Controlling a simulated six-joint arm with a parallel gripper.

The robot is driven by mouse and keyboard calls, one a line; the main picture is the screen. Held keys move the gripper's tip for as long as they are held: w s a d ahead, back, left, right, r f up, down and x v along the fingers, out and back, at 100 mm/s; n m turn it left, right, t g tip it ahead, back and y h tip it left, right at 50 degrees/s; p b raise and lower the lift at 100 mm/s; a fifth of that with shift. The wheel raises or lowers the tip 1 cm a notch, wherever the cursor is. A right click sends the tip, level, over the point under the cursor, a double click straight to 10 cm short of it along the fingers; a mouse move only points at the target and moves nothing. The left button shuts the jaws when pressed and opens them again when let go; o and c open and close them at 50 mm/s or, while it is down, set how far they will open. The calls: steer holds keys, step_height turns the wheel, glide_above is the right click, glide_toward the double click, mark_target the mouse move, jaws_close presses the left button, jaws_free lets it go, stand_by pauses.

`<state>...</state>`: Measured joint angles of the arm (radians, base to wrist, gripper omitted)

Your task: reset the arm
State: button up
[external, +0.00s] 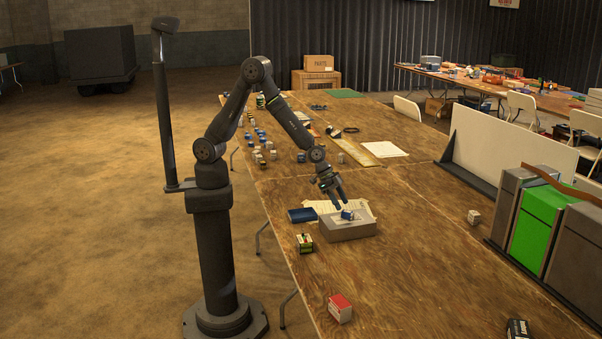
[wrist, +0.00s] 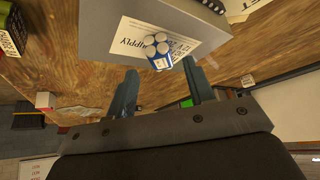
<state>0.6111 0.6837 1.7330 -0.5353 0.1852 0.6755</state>
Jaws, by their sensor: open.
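My gripper (external: 339,201) is open just above a grey box on the wooden table. A small blue and white block (external: 347,215) sits on top of that grey box (external: 348,230). In the wrist view the blue block (wrist: 161,52) shows several round pale ends and rests on a white label with the word SUPPLY. The two fingers of my gripper (wrist: 160,68) are apart, one on either side of the block's near end in that picture. I cannot tell whether they touch it.
A dark blue book (external: 302,215) and papers lie beside the box. A small green-black block (external: 304,243) and a red and white box (external: 340,308) stand nearer the table's left edge. Several small blocks lie farther back. A green panel (external: 537,230) stands between grey ones at right.

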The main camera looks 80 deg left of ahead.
mark_target(345, 211)
steer(key=x, duration=0.4)
steer(key=shift+f, duration=0.25)
steer(key=shift+r, duration=0.2)
